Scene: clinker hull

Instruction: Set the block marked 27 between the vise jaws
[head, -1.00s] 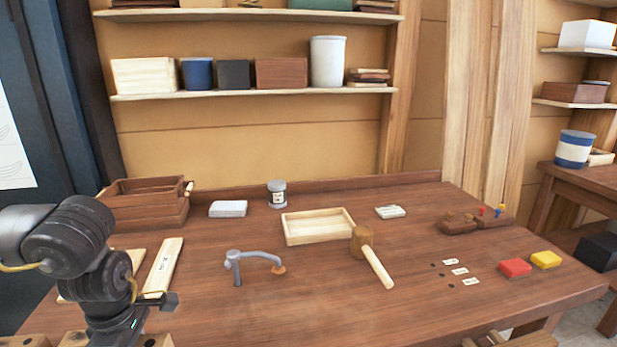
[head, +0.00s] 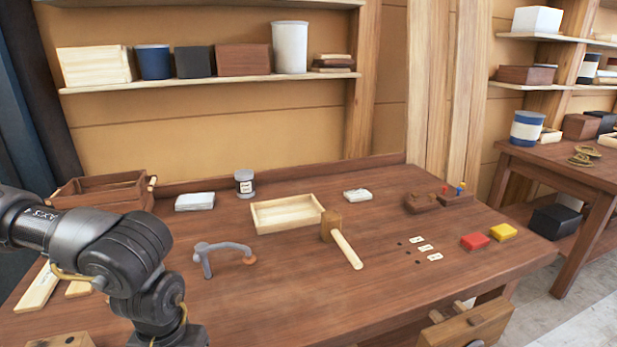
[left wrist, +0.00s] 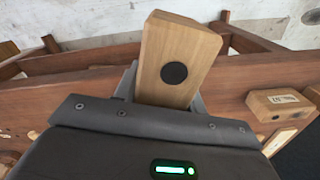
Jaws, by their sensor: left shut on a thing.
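My left gripper (left wrist: 165,92) is shut on a pale wooden block (left wrist: 183,45) with one dark round spot on its face. The block stands out beyond the fingertips. No number shows on the side I see. In the head view my left arm reaches down at the lower left, and its gripper is cut off by the bottom edge. A wooden vise (head: 468,328) is at the bench's front edge, lower right, partly cut off; I cannot tell how wide its jaws are apart. My right gripper is not in view.
Another wooden block (left wrist: 283,106) with a small label shows in the wrist view; its text is unclear. A spotted block (head: 62,341) is at the lower left. A holdfast (head: 222,249), mallet (head: 345,245) and tray (head: 268,226) stand on the bench. Its front middle is clear.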

